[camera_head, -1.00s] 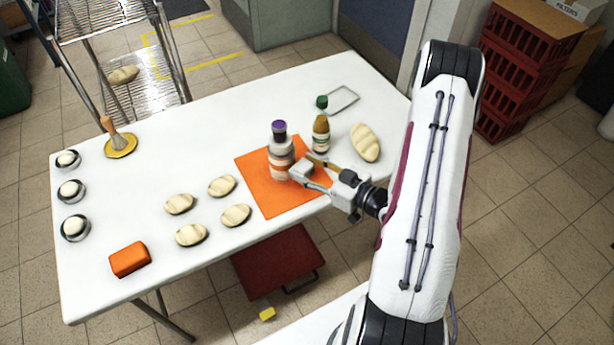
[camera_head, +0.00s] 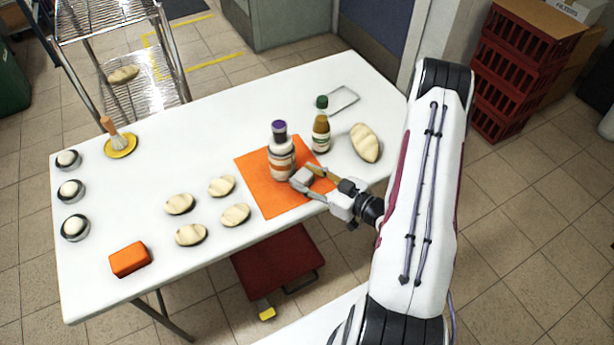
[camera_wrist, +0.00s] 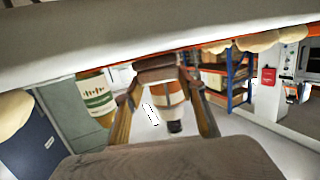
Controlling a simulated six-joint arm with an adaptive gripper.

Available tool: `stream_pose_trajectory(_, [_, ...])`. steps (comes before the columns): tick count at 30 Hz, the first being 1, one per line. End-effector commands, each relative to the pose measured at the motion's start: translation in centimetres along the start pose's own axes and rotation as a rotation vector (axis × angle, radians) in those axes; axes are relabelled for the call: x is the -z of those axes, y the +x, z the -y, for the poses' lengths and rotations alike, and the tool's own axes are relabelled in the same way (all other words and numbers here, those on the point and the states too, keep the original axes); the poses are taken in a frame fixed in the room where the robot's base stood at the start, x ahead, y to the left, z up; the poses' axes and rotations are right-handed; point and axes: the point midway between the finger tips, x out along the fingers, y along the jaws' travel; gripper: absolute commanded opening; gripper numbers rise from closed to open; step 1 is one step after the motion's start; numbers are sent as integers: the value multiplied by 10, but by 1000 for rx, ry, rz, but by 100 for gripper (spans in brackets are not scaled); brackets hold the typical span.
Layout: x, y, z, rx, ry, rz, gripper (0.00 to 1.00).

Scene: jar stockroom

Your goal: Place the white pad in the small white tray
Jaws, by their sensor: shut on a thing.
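My gripper (camera_head: 308,180) is shut on a small pale block, which looks like the white pad (camera_head: 302,178). It is over the orange mat, just right of the purple-capped bottle. In the wrist view the pad (camera_wrist: 155,75) sits between my fingertips and looks brownish in shadow. I cannot tell whether it touches the mat. A small shallow tray with a thin grey rim (camera_head: 355,98), white like the table inside, lies empty near the far edge, behind the green-capped bottle.
The purple-capped bottle (camera_head: 281,155) stands on the orange mat (camera_head: 262,195). The green-capped bottle (camera_head: 320,130) and a loaf (camera_head: 365,143) stand between my gripper and the tray. Several rolls, an orange block (camera_head: 130,260) and a brush (camera_head: 112,132) are left. The table's back middle is clear.

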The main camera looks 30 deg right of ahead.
Motion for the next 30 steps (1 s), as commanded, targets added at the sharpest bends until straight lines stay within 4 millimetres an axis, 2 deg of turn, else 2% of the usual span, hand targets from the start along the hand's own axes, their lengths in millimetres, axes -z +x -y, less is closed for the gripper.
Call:
stream_pose_trajectory(6, [-3, 1, 0, 0, 1, 0, 18])
stream_pose_trajectory(7, [-3, 1, 0, 0, 0, 0, 47])
stream_pose_trajectory(8, [-3, 1, 0, 0, 0, 0, 55])
stream_pose_trajectory(24, [1, 0, 0, 0, -1, 0, 56])
stream_pose_trajectory(30, [0, -11, -1, -3, 1, 0, 56])
